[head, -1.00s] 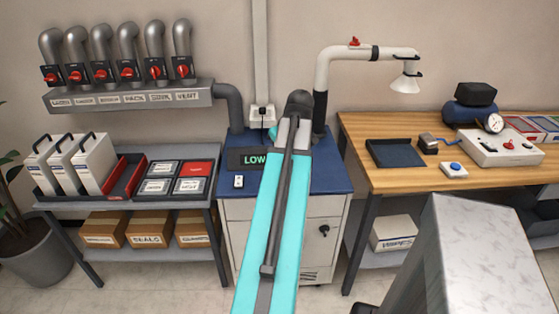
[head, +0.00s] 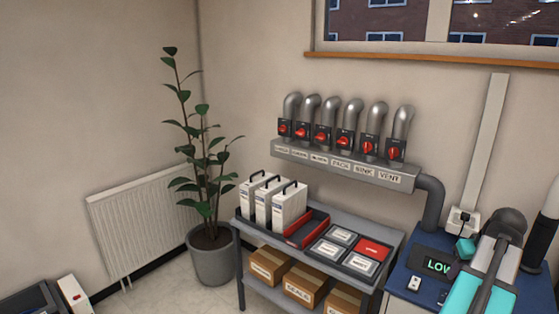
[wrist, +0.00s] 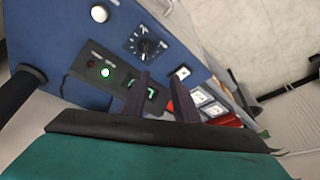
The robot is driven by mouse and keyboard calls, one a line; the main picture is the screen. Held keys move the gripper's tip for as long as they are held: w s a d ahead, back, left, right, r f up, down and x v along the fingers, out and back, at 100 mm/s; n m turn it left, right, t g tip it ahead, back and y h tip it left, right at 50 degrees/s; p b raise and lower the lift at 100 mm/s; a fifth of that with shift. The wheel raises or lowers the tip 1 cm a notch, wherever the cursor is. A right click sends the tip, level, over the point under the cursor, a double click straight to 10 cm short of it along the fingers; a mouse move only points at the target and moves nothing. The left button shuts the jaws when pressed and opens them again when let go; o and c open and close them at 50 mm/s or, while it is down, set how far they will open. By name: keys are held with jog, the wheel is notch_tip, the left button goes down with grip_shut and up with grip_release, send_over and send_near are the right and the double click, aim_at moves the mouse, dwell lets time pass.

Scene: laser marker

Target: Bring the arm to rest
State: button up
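My arm, with turquoise panels, shows at the lower right of the head view (head: 482,285), in front of the blue-topped cabinet (head: 402,274). Its fingers cannot be made out there. In the wrist view my gripper (wrist: 162,82) has two dark fingers standing apart with nothing held between them. Beyond them is a blue panel (wrist: 60,45) with a dial (wrist: 146,45), a lit green lamp (wrist: 106,72) and a partly hidden display with green characters.
A plant (head: 212,255) and radiator (head: 140,225) stand left. Ducts with red valves (head: 344,142) hang above.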

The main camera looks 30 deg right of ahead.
jog(key=w+a+f+n+y, duration=0.2)
jog(key=w+a+f, duration=0.4)
jog(key=w, duration=0.4)
jog(key=w+a+f+n+g+y, duration=0.1)
jog(key=w+a+f+n, duration=0.1)
jog(key=w+a+f, duration=0.45)
jog(key=w+a+f+n+g+y, duration=0.1)
jog(key=w+a+f, duration=0.3)
jog(key=a+f, duration=0.6)
jog(key=w+a+f+n+g+y, duration=0.15)
jog(key=w+a+f, duration=0.35)
jog(key=a, duration=0.6)
jog(key=s+a+f+n+g, duration=0.25)
jog(key=a+f, duration=0.45)
jog(key=a, duration=0.4)
jog(key=s+a+f+n+g, duration=0.1)
jog(key=s+a+f, duration=0.3)
jog(key=a+f, duration=0.45)
jog(key=s+a+f+m+g+h, duration=0.1)
jog(key=s+a+f, duration=0.3)
jog(key=s, duration=0.3)
jog(key=s+a+f+m+g+h, duration=0.1)
jog(key=s+a+f+m+h, duration=0.1)
jog(key=s+a+f, duration=0.2)
jog(key=s+a, duration=0.1)
jog(key=s, duration=0.2)
jog(key=shift+s+a, duration=0.15)
jog(key=shift+s, duration=0.15)
